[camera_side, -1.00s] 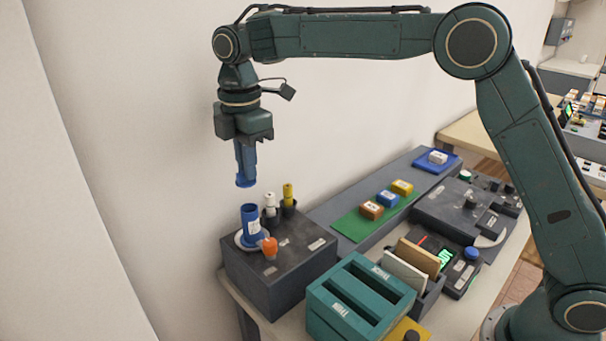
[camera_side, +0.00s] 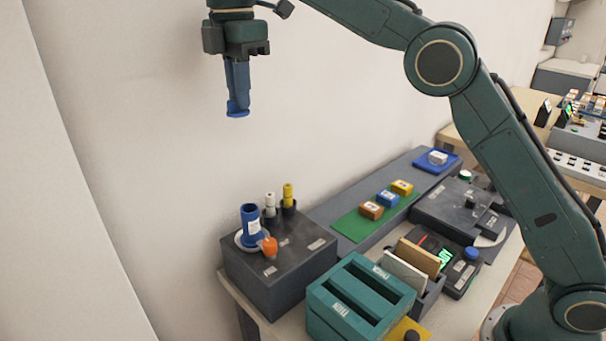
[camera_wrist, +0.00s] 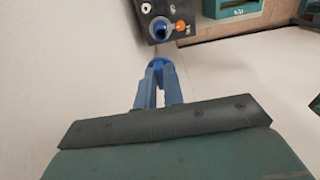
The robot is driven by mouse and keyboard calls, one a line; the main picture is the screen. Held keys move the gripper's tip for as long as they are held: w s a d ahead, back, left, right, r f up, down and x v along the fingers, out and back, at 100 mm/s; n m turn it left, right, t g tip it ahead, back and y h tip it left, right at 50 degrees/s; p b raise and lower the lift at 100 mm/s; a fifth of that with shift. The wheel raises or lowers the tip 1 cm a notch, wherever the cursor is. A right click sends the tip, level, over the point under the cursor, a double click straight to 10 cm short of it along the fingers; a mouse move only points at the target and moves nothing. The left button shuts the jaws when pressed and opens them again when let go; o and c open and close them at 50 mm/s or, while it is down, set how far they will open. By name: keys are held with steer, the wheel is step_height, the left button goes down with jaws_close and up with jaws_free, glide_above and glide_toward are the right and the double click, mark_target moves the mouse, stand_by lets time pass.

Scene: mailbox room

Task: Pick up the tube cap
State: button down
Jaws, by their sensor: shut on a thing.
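The tube cap (camera_side: 238,113) is a blue flanged disc at the tips of my gripper (camera_side: 237,97). My gripper is shut on it and holds it high in the air, well above the dark box. In the wrist view the cap (camera_wrist: 159,62) shows between the fingertips of my gripper (camera_wrist: 158,70). The blue tube (camera_side: 250,225), with a white label, stands upright and uncapped in a round light base on the dark box.
On the dark box (camera_side: 265,290) stand an orange knob (camera_side: 269,246), a white vial (camera_side: 270,204) and a yellow vial (camera_side: 288,195). A teal slotted box (camera_side: 360,300) and a card holder (camera_side: 430,295) stand to the right. The air around my gripper is clear, with a wall behind.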

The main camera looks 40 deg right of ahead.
steer(key=shift+r, duration=0.4)
steer(key=shift+r, duration=0.1)
steer(key=shift+d, duration=0.2)
stand_by(0.5)
steer(key=s+d+f, duration=0.5)
steer(key=d+f, duration=0.3)
steer(key=d, duration=0.1)
steer(key=shift+s+d+f, duration=0.15)
steer(key=shift+d+f, duration=0.05)
steer(key=shift+f, duration=0.05)
stand_by(0.4)
steer(key=shift+f, duration=0.1)
step_height(320, 180, down, 20)
steer(key=shift+r, duration=0.1)
stand_by(1.0)
